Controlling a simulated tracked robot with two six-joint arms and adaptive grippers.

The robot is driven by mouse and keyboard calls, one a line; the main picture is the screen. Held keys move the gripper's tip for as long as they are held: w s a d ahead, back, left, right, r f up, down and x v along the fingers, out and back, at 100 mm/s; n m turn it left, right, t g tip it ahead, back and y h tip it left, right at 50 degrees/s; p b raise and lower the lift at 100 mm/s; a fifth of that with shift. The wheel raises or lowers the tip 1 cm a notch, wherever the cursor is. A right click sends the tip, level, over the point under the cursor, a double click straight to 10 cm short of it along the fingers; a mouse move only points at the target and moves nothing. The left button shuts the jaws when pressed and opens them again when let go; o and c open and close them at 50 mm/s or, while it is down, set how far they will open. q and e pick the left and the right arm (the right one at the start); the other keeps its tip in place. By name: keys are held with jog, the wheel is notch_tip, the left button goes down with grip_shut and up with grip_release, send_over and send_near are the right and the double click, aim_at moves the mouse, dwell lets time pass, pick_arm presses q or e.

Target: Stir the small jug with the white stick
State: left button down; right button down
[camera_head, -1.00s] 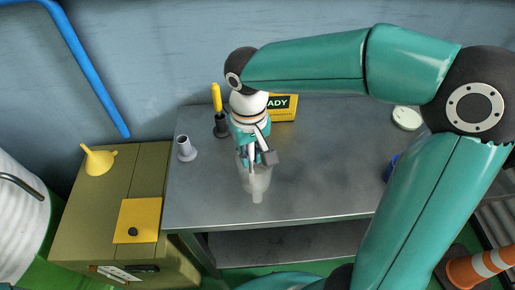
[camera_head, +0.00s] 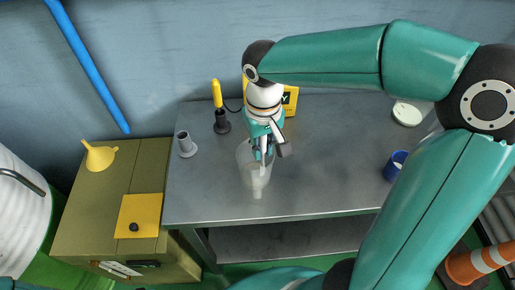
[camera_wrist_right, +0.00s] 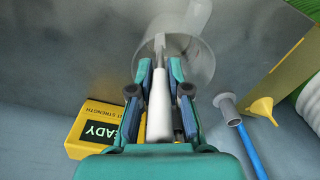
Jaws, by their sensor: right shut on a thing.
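The small jug (camera_head: 252,183) is a clear, see-through vessel on the grey table, near its front edge. It also shows in the right wrist view (camera_wrist_right: 198,66) beyond the fingertips. My right gripper (camera_head: 262,150) points down over the jug and is shut on the white stick (camera_wrist_right: 160,107). The stick's far part overlaps the jug in both views; how deep its tip reaches is hard to tell through the clear wall. My left gripper is in neither view.
A yellow-black box (camera_head: 290,100) and a yellow-handled tool in a dark stand (camera_head: 222,125) are behind. A grey flanged tube (camera_head: 186,145) stands left, a blue cup (camera_head: 394,166) right. A white round lid (camera_head: 407,114) lies at the back right. The table between jug and cup is clear.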

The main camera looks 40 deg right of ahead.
jog(key=shift+w+a, duration=0.3)
jog(key=shift+a, duration=0.35)
notch_tip(320, 180, up, 11)
jog(key=p, duration=0.9)
jog(key=shift+r, duration=0.15)
dwell(0.7)
